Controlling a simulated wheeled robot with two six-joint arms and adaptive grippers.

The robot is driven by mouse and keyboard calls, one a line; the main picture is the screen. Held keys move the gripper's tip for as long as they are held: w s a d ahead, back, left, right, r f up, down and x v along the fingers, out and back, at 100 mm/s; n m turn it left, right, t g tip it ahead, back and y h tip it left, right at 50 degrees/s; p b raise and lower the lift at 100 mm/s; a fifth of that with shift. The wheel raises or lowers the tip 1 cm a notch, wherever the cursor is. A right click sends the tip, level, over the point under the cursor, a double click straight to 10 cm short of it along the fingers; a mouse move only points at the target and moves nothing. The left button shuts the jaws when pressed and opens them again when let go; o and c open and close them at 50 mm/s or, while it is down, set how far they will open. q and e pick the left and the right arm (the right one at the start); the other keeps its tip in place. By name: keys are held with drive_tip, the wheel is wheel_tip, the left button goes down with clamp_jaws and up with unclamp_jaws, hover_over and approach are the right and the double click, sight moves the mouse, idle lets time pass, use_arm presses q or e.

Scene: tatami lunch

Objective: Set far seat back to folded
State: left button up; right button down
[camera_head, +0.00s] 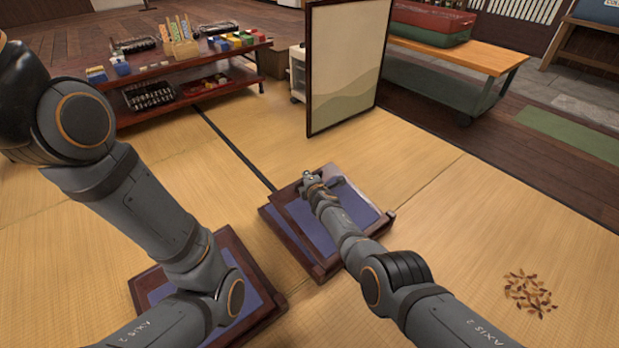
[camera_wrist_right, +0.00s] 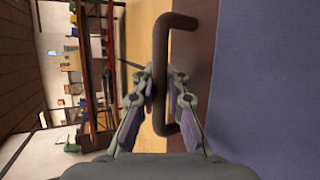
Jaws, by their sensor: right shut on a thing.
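The far seat (camera_head: 285,222) has a dark wooden frame and a blue-purple panel (camera_head: 361,207). Its back lies low over the base; I cannot tell whether it is fully flat. My right gripper (camera_head: 308,178) is at the far edge of this seat. In the right wrist view, my right gripper (camera_wrist_right: 161,88) is shut on a dark bar handle (camera_wrist_right: 183,21) on the wooden rim (camera_wrist_right: 206,50), beside the blue-purple panel (camera_wrist_right: 265,80). My right forearm hides part of the seat in the head view. My left gripper is not in view.
A similar near seat (camera_head: 254,268) lies under my left arm. A standing screen (camera_head: 345,65) is just beyond the far seat. A low shelf with goods (camera_head: 190,62) is at back left, and a bench (camera_head: 470,55) is at back right. Dry leaves (camera_head: 529,292) lie on open tatami.

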drive_tip(key=shift+s+d+f+b, duration=0.15)
drive_tip(key=shift+f+b, duration=0.35)
drive_tip(key=shift+f, duration=0.7)
drive_tip(key=shift+w+r, duration=0.15)
drive_tip(key=shift+w, duration=0.05)
drive_tip(key=c, duration=1.4)
unclamp_jaws()
drive_tip(key=shift+r, duration=0.1)
drive_tip(key=shift+o, duration=0.2)
drive_tip(key=shift+r, duration=0.1)
drive_tip(key=shift+w, duration=0.1)
